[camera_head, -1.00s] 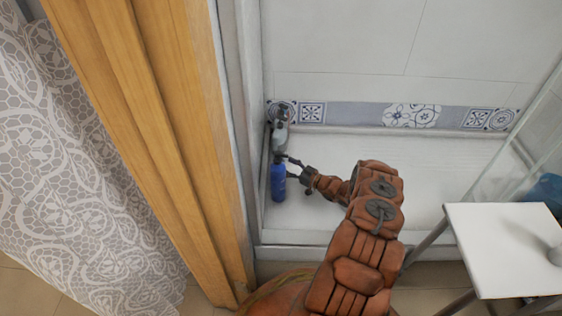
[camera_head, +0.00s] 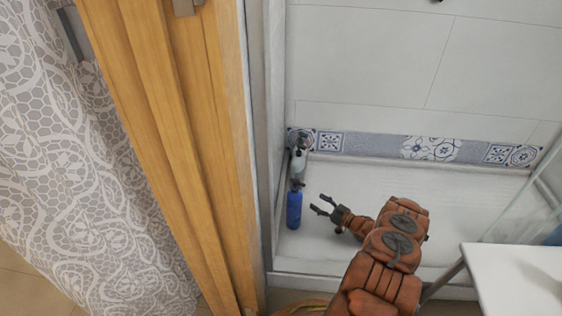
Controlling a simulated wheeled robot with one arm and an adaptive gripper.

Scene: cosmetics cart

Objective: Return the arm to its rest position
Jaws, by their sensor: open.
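My gripper (camera_head: 320,205) is open and empty over the white shower tray. Its fingers point left, toward a blue bottle (camera_head: 294,209) that stands upright in the tray's left corner. A gap shows between the fingers and the bottle. My orange-brown arm (camera_head: 385,255) reaches up from the bottom of the picture. It hides part of the tray's front edge.
A white and grey bottle (camera_head: 298,162) stands behind the blue one. A wooden door frame (camera_head: 165,130) and a patterned curtain (camera_head: 85,180) fill the left. A white table (camera_head: 515,280) and a glass panel (camera_head: 520,215) are at right. The tray's middle (camera_head: 400,185) is clear.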

